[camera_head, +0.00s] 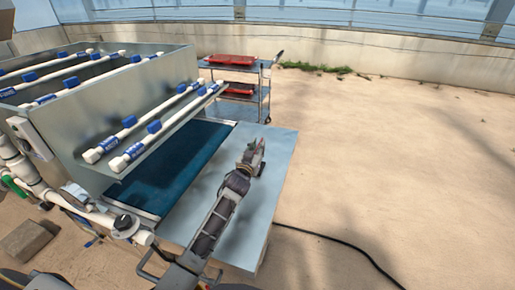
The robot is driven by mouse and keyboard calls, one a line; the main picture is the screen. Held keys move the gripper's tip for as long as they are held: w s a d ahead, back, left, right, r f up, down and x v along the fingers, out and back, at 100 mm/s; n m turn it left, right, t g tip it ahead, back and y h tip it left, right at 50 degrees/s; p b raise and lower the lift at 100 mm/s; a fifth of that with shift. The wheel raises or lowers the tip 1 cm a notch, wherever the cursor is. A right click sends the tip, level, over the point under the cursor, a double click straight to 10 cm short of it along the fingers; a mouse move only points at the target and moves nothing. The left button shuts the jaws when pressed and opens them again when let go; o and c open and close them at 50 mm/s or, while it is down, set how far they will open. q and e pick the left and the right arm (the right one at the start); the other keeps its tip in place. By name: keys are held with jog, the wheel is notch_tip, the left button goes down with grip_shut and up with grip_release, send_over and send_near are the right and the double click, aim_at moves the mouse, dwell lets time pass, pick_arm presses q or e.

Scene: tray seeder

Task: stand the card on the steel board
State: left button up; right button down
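A flat blue-grey steel surface (255,215), which looks like the steel board, lies beside the seeder's dark teal belt. My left arm reaches up over it from the bottom of the view. My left gripper (257,154) is over the far right part of this surface, near its right edge. The fingers are small and seen from behind, so I cannot tell whether they are open or shut. A small greenish spot shows at the gripper; I cannot make out what it is. I cannot make out a card anywhere. My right gripper is not in view.
The metal tray seeder (95,105) with white pipes and blue valves stands at the left. A cart (264,98) with a red tray (230,60) on top stands behind. A black cable (345,243) lies on the sandy floor, which is open at the right.

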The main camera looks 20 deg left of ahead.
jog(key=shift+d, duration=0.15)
pick_arm(q)
jog(key=shift+s+r, duration=0.1)
jog(key=shift+r, duration=0.05)
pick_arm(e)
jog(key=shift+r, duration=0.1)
